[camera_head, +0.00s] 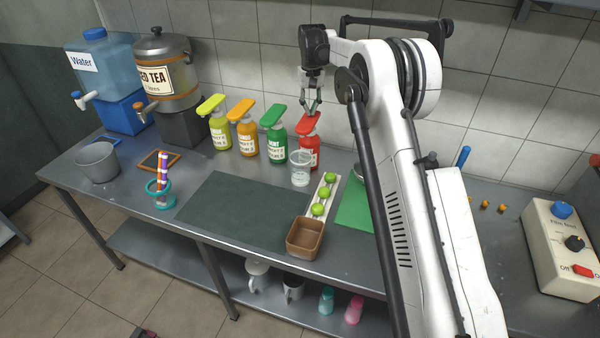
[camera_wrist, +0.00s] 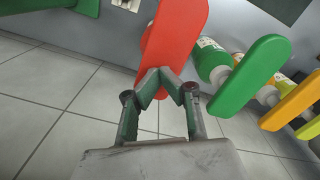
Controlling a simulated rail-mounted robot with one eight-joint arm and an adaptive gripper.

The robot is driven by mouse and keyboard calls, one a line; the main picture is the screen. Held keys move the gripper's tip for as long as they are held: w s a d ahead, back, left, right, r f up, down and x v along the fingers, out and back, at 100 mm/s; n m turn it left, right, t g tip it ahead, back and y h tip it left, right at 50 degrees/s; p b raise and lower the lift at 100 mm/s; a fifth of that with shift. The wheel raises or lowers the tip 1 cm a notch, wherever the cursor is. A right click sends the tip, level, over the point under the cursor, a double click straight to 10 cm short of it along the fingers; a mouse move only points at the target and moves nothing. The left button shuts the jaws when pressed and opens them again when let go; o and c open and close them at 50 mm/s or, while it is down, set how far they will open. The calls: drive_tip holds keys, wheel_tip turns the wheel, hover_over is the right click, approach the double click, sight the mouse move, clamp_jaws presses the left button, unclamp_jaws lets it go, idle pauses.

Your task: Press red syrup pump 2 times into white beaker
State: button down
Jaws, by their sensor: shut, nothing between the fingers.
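The red syrup pump bottle (camera_head: 309,153) stands at the right end of the bottle row, its flat red pump head (camera_head: 308,124) on top. A clear whitish beaker (camera_head: 300,168) stands in front of the red bottle. My gripper (camera_head: 312,108) points down, shut and empty, just above the red pump head. In the wrist view the fingertips (camera_wrist: 160,88) overlap the red pump head (camera_wrist: 175,40). I cannot tell whether they touch it. The level of anything in the beaker is too small to make out.
Green (camera_head: 275,143), orange (camera_head: 246,138) and yellow (camera_head: 219,132) pump bottles stand close to the left. A tray of green limes (camera_head: 332,180) and a brown square bowl (camera_head: 305,238) are in front. A dark mat (camera_head: 235,212) lies clear. A control box (camera_head: 560,250) is far right.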

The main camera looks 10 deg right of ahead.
sight(310, 117)
drive_tip(key=shift+f+b, duration=1.1)
drive_tip(key=shift+f, duration=0.85)
drive_tip(key=shift+r, duration=0.15)
drive_tip(key=shift+r+p, duration=1.1)
drive_tip(key=shift+r, duration=1.35)
drive_tip(key=shift+f, duration=0.25)
drive_tip(key=shift+f+b, duration=1.5)
drive_tip(key=shift+f, duration=0.85)
drive_tip(key=shift+r+p, duration=1.15)
drive_tip(key=shift+r, duration=1.45)
